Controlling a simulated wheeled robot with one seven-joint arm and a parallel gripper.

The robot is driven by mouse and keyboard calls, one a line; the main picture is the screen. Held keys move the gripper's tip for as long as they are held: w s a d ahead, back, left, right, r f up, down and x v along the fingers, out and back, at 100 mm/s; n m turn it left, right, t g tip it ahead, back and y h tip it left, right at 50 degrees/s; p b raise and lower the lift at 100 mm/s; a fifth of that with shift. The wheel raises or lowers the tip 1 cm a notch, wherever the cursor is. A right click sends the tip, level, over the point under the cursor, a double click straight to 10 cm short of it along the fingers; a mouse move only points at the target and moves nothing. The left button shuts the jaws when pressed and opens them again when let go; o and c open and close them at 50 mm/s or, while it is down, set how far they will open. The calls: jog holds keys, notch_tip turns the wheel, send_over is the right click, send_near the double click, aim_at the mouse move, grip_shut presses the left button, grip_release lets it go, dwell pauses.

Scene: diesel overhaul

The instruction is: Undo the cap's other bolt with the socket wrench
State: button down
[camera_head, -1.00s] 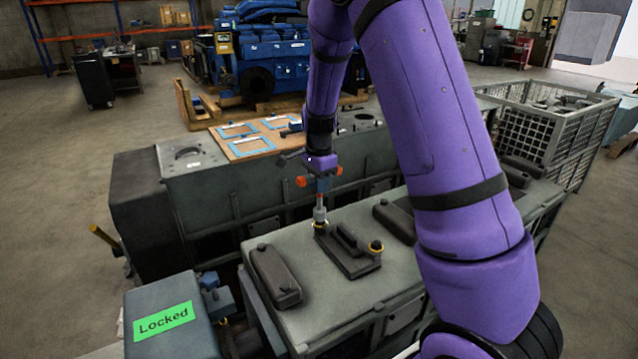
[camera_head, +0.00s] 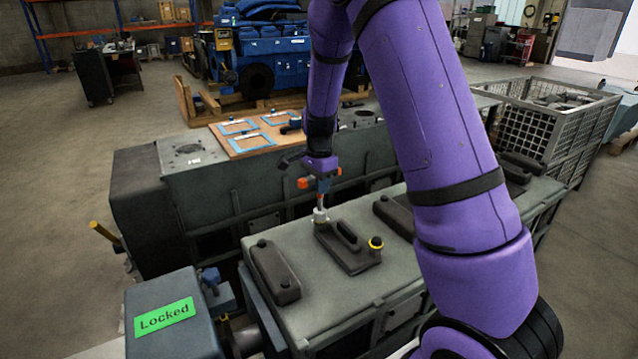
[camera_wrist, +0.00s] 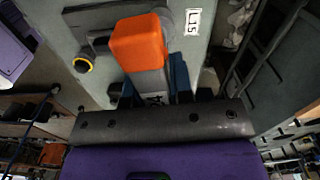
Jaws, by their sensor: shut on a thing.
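The dark cap (camera_head: 338,256) with a raised grip lies on the grey-green engine cover. One bolt with a yellow ring (camera_head: 376,243) stands bare at its right end; it also shows in the wrist view (camera_wrist: 83,64). My gripper (camera_head: 321,184) is shut on the socket wrench (camera_head: 320,214) above the cap's left end. The wrench stands about upright. Its pale socket sits over the bolt at that end and hides most of it; how deeply it is seated I cannot tell. In the wrist view an orange block at my gripper (camera_wrist: 138,42) hides part of the cap.
Dark elongated covers flank the cap, one to the left (camera_head: 274,271) and another to the right (camera_head: 392,216). A box with a green Locked label (camera_head: 165,316) stands at front left. A board with blue-framed sheets (camera_head: 262,142) lies behind. A mesh crate (camera_head: 545,130) stands at right.

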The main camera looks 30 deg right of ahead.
jog(key=n, duration=0.4)
jog(key=shift+d, duration=0.1)
jog(key=n, duration=0.8)
jog(key=shift+d+r, duration=0.1)
jog(key=n, duration=0.8)
jog(key=shift+d, duration=0.1)
jog(key=n, duration=0.8)
jog(key=shift+d, duration=0.1)
jog(key=n, duration=0.4)
